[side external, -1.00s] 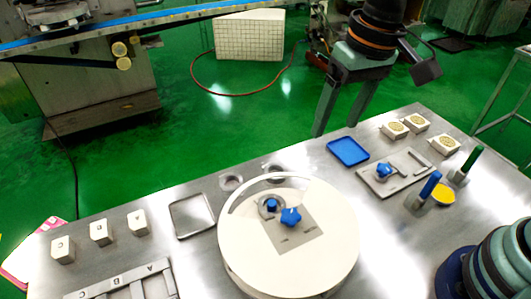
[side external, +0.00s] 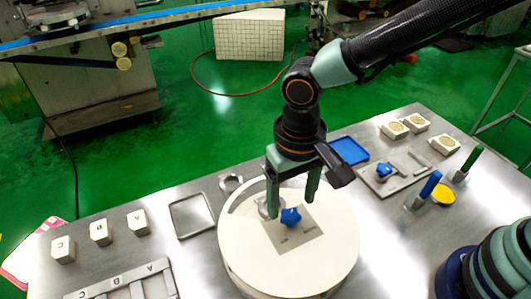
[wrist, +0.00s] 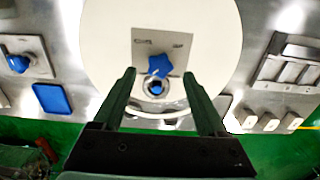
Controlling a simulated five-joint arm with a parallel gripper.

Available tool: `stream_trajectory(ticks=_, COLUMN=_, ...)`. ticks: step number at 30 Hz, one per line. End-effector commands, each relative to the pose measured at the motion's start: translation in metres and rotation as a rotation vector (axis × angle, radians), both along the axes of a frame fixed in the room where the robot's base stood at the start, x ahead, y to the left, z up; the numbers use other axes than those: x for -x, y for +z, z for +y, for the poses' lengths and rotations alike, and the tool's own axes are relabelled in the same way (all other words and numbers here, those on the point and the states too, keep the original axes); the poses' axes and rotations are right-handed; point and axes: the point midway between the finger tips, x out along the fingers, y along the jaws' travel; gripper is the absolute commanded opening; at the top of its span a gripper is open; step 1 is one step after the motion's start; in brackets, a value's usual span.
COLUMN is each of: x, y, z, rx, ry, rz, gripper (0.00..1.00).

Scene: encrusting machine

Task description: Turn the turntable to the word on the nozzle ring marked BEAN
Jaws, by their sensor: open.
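The white round turntable (side external: 318,268) stands on the steel table and also fills the top middle of the wrist view (wrist: 105,50). A grey plate (side external: 305,240) with small dark words lies on it; the words are too small to read. A blue star-shaped knob (side external: 291,217) sits on this plate, and it shows in the wrist view (wrist: 159,65). A small blue peg in a grey ring (wrist: 156,87) is beside the knob, partly hidden in the side view. My gripper (side external: 291,208) is open above the turntable, its fingers either side of the ring and peg in the picture, holding nothing.
A blue tray (side external: 349,150) and a grey plate with another blue knob (side external: 385,170) lie to the right. An empty metal tray (side external: 192,216) and white lettered blocks (side external: 101,231) lie to the left. Blue and green upright handles stand at the right.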

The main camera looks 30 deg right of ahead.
Motion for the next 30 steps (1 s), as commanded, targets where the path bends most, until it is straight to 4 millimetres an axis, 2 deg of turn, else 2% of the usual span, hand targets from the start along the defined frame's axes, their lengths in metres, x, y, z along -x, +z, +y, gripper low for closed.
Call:
stream_trajectory(ticks=3, x=0.001, y=-0.017, z=-0.001, rx=0.003, ry=0.000, rz=0.003, gripper=0.75)
stream_trajectory(ticks=6, x=0.001, y=-0.026, z=-0.001, rx=0.002, ry=0.000, rz=0.002, gripper=0.75)
stream_trajectory(ticks=17, x=0.000, y=-0.031, z=0.000, rx=0.000, ry=0.000, rz=0.000, gripper=0.75)
stream_trajectory(ticks=18, x=0.000, y=-0.031, z=0.000, rx=0.000, ry=0.000, rz=0.000, gripper=0.71)
stream_trajectory(ticks=20, x=0.000, y=-0.031, z=0.000, rx=0.000, ry=0.000, rz=0.000, gripper=0.48)
stream_trajectory(ticks=21, x=0.000, y=-0.031, z=0.000, rx=0.000, ry=0.000, rz=0.000, gripper=0.33)
stream_trajectory(ticks=24, x=0.000, y=-0.031, z=0.000, rx=0.000, ry=0.000, rz=0.000, gripper=0.00)
stream_trajectory(ticks=30, x=0.000, y=-0.030, z=0.000, rx=0.000, ry=0.000, rz=0.000, gripper=0.00)
